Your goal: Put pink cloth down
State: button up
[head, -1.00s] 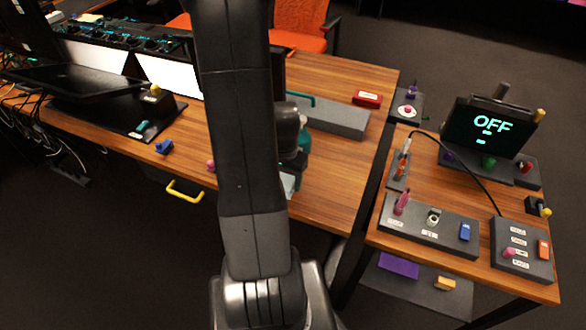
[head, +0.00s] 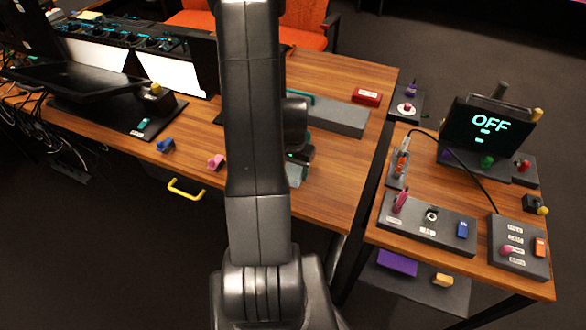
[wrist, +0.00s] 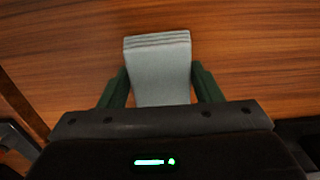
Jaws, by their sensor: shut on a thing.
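My gripper (wrist: 161,82) is shut on a pale grey, flat block-like thing (wrist: 158,65) with ridged layers at its far end, perhaps a folded cloth. It looks grey, not pink. The dark green fingers press on its two sides. In the head view the held thing (head: 296,174) shows just right of my arm, over the wooden desk (head: 335,185) near its front edge. Whether it touches the desk is hard to tell. A small pink thing (head: 216,162) lies on the desk's front edge, left of my arm; it does not look like cloth.
A long grey block (head: 335,118) and a red box (head: 367,97) sit behind on the desk. A blue piece (head: 165,146) lies at the front left. A panel table (head: 460,262) with a screen reading OFF stands right. Bare desk lies around my gripper.

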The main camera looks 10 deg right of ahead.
aim_at(296, 170)
jog(key=shift+f, duration=0.1)
jog(key=shift+f+b, duration=0.5)
jog(key=shift+b, duration=0.15)
jog(key=shift+s, duration=0.15)
jog(key=o, duration=0.9)
jog(key=shift+a+f, duration=0.1)
jog(key=shift+f, duration=0.05)
jog(key=shift+o, duration=0.2)
jog(key=shift+s, duration=0.1)
jog(key=shift+r+p, duration=0.4)
jog(key=shift+p, duration=0.2)
jog(key=shift+d+r, duration=0.2)
jog(key=shift+r, duration=0.1)
notch_tip(296, 170, up, 14)
jog(key=shift+d+f, duration=0.25)
